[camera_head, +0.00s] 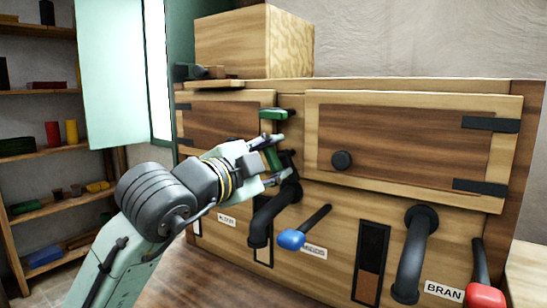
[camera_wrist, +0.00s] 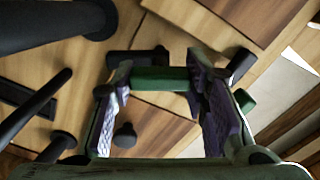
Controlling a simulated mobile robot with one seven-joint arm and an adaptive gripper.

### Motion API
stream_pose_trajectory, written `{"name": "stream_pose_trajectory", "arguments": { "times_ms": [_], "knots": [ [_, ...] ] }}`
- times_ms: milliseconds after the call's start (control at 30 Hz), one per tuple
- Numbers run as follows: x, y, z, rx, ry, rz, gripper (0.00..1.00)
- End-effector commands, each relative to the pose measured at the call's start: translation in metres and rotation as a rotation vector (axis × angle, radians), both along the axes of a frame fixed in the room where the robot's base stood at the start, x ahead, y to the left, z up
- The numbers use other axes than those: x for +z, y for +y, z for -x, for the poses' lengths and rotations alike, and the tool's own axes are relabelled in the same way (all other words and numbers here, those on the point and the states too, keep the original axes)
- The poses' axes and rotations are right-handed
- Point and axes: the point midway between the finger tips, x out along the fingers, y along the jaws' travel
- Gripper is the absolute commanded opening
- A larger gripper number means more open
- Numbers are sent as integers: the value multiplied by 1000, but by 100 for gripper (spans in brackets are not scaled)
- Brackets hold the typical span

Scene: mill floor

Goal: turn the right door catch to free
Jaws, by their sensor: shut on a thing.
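Two green door catches show between the left door (camera_head: 222,122) and the right door (camera_head: 400,143) of the wooden cabinet. The upper catch (camera_head: 272,113) lies about level and stands apart from my gripper. The lower catch (camera_head: 271,157) is tilted and sits between the fingers of my gripper (camera_head: 284,160). In the wrist view my gripper (camera_wrist: 163,95) is shut on a green catch bar (camera_wrist: 160,79), which spans both fingers. Another green piece (camera_wrist: 245,100) shows right of the fingers. Both doors look closed. Which door the held catch keeps is not clear.
A wooden box (camera_head: 255,42) stands on top; shelves (camera_head: 62,148) are left.

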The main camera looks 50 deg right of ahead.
Motion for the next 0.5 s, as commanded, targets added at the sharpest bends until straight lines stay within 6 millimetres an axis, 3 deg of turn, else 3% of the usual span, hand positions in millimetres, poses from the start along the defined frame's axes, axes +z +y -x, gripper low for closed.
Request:
{"name": "stream_pose_trajectory", "arguments": {
  "times_ms": [500],
  "knots": [
    [0, 0, 0, 0, -161, -14, 13]
  ]
}}
